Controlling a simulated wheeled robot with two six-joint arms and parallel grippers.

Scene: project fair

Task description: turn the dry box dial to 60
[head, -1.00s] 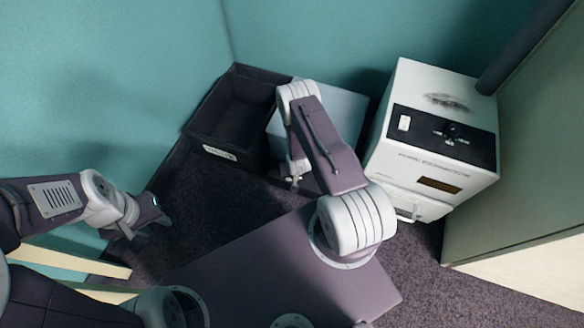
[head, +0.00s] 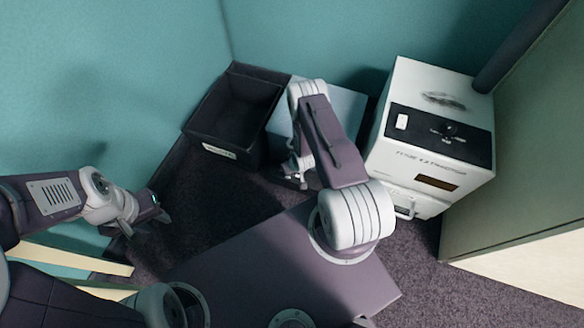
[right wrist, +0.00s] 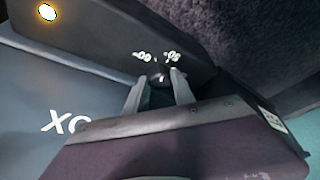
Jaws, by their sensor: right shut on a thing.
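The dry box (head: 347,104) is a pale blue-grey box at the back, partly hidden by my right arm. In the right wrist view its lettered face (right wrist: 40,95) and dark panel (right wrist: 110,35) show upside down. My right gripper (right wrist: 158,80) is shut on the small dark dial (right wrist: 157,70), one finger on each side. White scale marks lie just beyond the dial; one seems to read 60 upside down, the other is unclear. The dial's pointer is too small to read. In the head view my right gripper (head: 297,178) is low beside the box. My left gripper (head: 146,218) is open and empty.
An open black bin (head: 190,128) with a white label stands left of the dry box. A white fume extractor (head: 400,158) with its own black knob panel stands to the right. Teal walls close the back; a pale panel (head: 530,190) bounds the right.

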